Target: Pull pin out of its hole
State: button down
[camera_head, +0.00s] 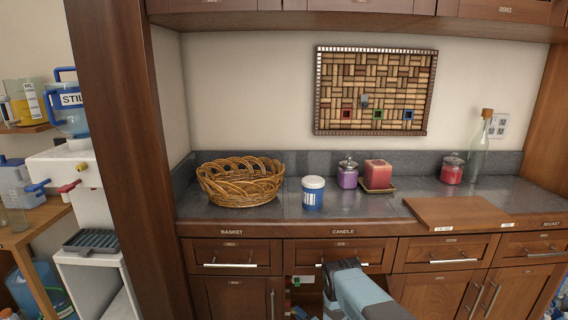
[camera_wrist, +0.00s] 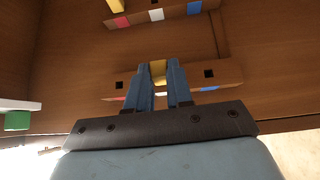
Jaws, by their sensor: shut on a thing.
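My gripper (camera_wrist: 161,75) shows in the wrist view, its two blue-grey fingers shut on a yellow pin (camera_wrist: 158,70). Only a small part of the pin shows between the fingers. A wooden bar (camera_wrist: 228,76) with dark square holes lies just behind the fingers, with coloured marks along its lower edge. The held pin is in line with this bar, between two empty holes; whether its end is in a hole is hidden. In the head view the gripper is hidden, and my arm reaches to the cabinet front below the counter.
Another wooden bar (camera_wrist: 172,11) with red, white and blue squares and a yellow peg (camera_wrist: 115,5) is above. A green piece (camera_wrist: 17,121) is at the left. In the head view, a basket (camera_head: 240,181), a candle (camera_head: 378,174) and a wooden board (camera_head: 460,212) rest on the counter.

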jog(key=shift+d+f, duration=0.2)
jog(key=shift+d, duration=1.35)
jog(key=shift+d, duration=0.2)
jog(key=shift+s, duration=0.1)
